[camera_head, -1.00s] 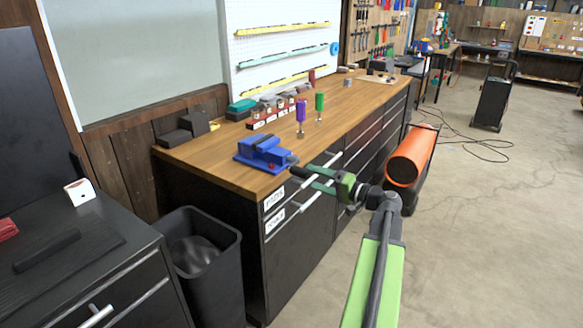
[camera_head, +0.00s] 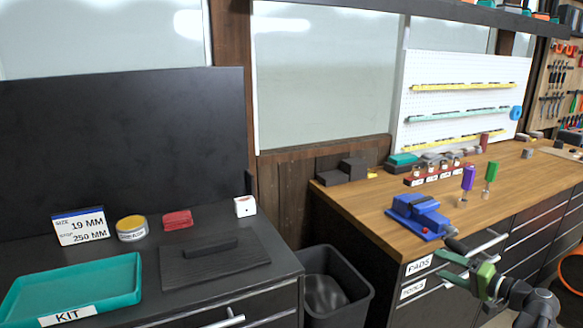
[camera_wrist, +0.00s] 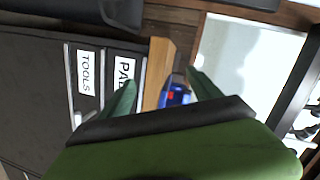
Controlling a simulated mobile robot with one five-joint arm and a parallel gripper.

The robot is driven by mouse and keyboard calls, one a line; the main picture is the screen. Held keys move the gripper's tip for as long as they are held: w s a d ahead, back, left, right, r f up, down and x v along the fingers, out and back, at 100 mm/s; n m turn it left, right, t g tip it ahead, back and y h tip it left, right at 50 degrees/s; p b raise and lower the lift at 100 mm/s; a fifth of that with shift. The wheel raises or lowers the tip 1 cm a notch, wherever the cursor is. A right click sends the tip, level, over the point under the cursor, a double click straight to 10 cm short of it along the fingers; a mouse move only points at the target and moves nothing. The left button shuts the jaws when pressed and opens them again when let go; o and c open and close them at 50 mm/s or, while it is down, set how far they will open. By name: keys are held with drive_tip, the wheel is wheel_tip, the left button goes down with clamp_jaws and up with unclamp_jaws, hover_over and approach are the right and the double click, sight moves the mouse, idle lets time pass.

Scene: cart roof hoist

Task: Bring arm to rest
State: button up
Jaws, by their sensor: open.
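My gripper (camera_head: 455,264) is green with dark parts and is at the lower right of the head view, in front of the wooden bench's drawers. Its jaws are open and nothing shows between them. In the wrist view the two green fingers (camera_wrist: 160,92) stand apart, with the blue vise (camera_wrist: 176,95) visible beyond them. In the head view the blue vise (camera_head: 417,215) sits on the bench's near corner, behind my gripper. My arm's lower links are mostly outside the head view.
The wooden bench (camera_head: 370,203) has drawers labelled PADS (camera_head: 419,265) and TOOLS. A black bin (camera_head: 336,285) stands between it and a dark cabinet holding a teal KIT tray (camera_head: 75,285), a yellow tin (camera_head: 131,228) and a white block (camera_head: 245,206). Purple and green-handled tools stand on the bench.

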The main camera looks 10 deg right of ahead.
drive_tip(key=w+a+f+n+g+y+p, duration=0.1)
drive_tip(key=w+a+f+g, duration=0.15)
drive_tip(key=a, duration=0.55)
drive_tip(key=w+a+f+n+g+p, duration=0.2)
drive_tip(key=w+a+g, duration=0.1)
drive_tip(key=a, duration=0.4)
drive_tip(key=s+a+f+n+g+h+p, duration=0.1)
drive_tip(key=a+n+g+h+p, duration=0.1)
drive_tip(key=a, duration=0.6)
drive_tip(key=s+a+f+n+g+h+p, duration=0.2)
drive_tip(key=a+g, duration=0.2)
drive_tip(key=a, duration=0.5)
drive_tip(key=s+a+f+n+g+h+p, duration=0.2)
drive_tip(key=a+g+h, duration=0.1)
drive_tip(key=a, duration=0.5)
drive_tip(key=shift+s+a, duration=0.25)
drive_tip(key=shift+a, duration=0.15)
